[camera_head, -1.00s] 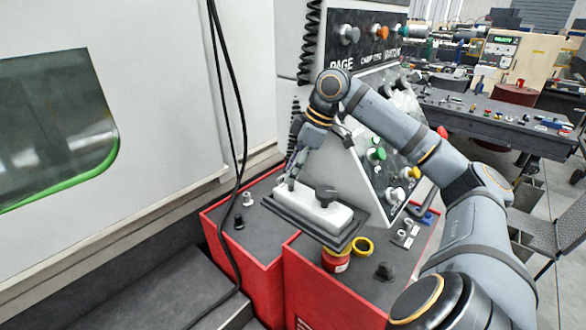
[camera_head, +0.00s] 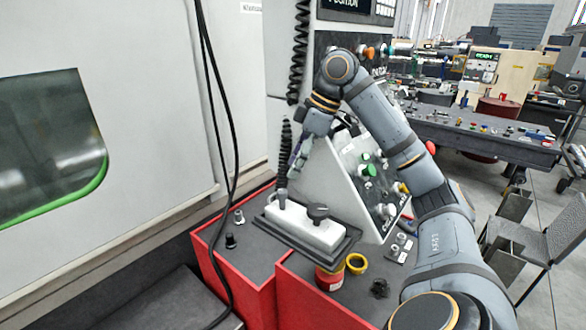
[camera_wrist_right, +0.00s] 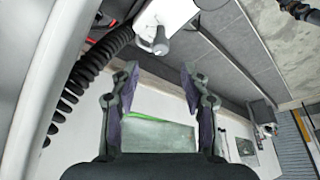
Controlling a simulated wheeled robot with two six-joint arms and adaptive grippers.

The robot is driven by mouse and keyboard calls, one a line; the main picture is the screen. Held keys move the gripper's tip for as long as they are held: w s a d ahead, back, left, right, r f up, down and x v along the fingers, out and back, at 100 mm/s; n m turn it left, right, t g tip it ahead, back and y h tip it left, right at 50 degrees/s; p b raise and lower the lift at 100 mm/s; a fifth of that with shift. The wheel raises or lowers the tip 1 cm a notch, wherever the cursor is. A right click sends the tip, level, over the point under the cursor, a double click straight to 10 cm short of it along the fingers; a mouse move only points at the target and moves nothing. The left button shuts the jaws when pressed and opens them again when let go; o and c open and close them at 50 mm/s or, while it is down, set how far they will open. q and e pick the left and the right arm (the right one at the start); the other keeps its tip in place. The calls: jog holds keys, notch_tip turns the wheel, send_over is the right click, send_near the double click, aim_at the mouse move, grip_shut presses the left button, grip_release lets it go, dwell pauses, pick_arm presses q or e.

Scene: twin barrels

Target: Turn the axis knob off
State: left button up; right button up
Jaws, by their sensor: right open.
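A white pendant box (camera_head: 296,228) lies on a dark tray on the red cabinet. A black knob (camera_head: 318,212) sits on top of it. My right gripper (camera_head: 285,182) points down at the box's far left end, beside the black knob. A small grey knob (camera_head: 282,196) shows just under the fingertips; contact cannot be told. In the right wrist view, my gripper (camera_wrist_right: 160,76) is open with nothing between its fingers. The white box (camera_wrist_right: 168,14) and one knob (camera_wrist_right: 155,43) show beyond the fingertips. No label tells which knob is the axis knob. My left gripper is out of view.
A red emergency button with yellow base (camera_head: 330,279) and a yellow ring (camera_head: 356,263) sit near the box. A sloped control panel (camera_head: 365,180) stands behind it. A black cable (camera_head: 222,150) hangs at the left. A dark table (camera_head: 480,135) is at the right.

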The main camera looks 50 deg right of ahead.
aim_at(283, 191)
jog(key=s+a+r+m+t+h, duration=0.1)
jog(key=s+a+r+m+h, duration=0.15)
jog(key=m, duration=0.85)
jog(key=shift+h, duration=0.45)
jog(key=x, duration=0.7)
jog(key=b+x, duration=0.1)
jog(key=x, duration=0.2)
jog(key=shift+w+a+f, duration=0.1)
jog(key=shift+w+f, duration=0.1)
jog(key=shift+w, duration=0.2)
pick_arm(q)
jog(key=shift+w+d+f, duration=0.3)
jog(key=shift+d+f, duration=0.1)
pick_arm(e)
jog(key=shift+c, duration=0.2)
